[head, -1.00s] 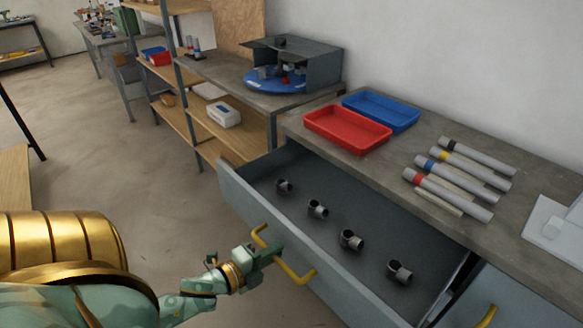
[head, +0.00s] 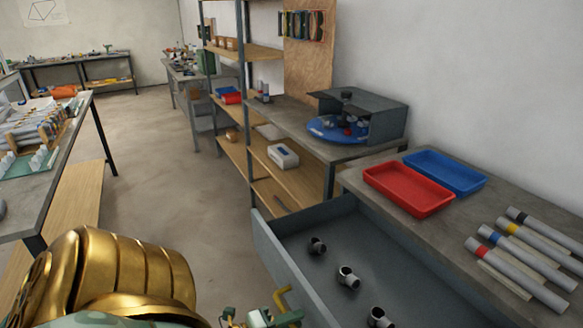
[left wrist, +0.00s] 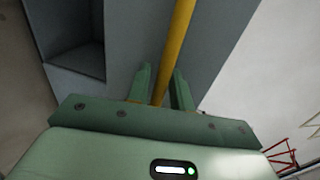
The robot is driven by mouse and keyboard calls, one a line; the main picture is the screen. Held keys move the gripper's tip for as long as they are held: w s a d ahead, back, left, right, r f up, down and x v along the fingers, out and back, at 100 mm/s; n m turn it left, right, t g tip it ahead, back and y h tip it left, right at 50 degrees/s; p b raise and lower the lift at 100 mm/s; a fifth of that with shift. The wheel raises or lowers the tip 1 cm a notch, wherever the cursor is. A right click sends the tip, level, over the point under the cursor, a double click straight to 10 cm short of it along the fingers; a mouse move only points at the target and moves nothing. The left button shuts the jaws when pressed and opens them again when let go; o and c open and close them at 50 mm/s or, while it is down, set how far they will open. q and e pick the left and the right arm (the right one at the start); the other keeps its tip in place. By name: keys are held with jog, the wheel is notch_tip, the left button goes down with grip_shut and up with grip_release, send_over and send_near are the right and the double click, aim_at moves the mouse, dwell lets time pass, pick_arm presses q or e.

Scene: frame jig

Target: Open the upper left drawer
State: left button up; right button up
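The grey drawer (head: 283,261) stands pulled out from the bench, its inside visible from above. Its yellow handle (head: 281,297) shows at the bottom edge of the head view, partly cut off. My left gripper (head: 271,319) is at this handle, mostly below the frame. My right gripper is not in view.
Several dark pipe fittings (head: 348,277) lie in the drawer. A red tray (head: 408,207), a blue tray (head: 462,183) and several banded tubes (head: 530,270) are on the bench top (head: 385,168). A shelf unit (head: 247,120) stands behind. Floor (head: 165,170) is clear at centre left.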

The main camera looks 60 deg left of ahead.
pick_arm(q)
jog(key=shift+o, duration=0.3)
jog(key=p+v, duration=0.1)
jog(key=v, duration=1.5)
jog(key=shift+p, duration=0.4)
jog(key=shift+s+a, duration=0.1)
jog(key=shift+a, duration=0.05)
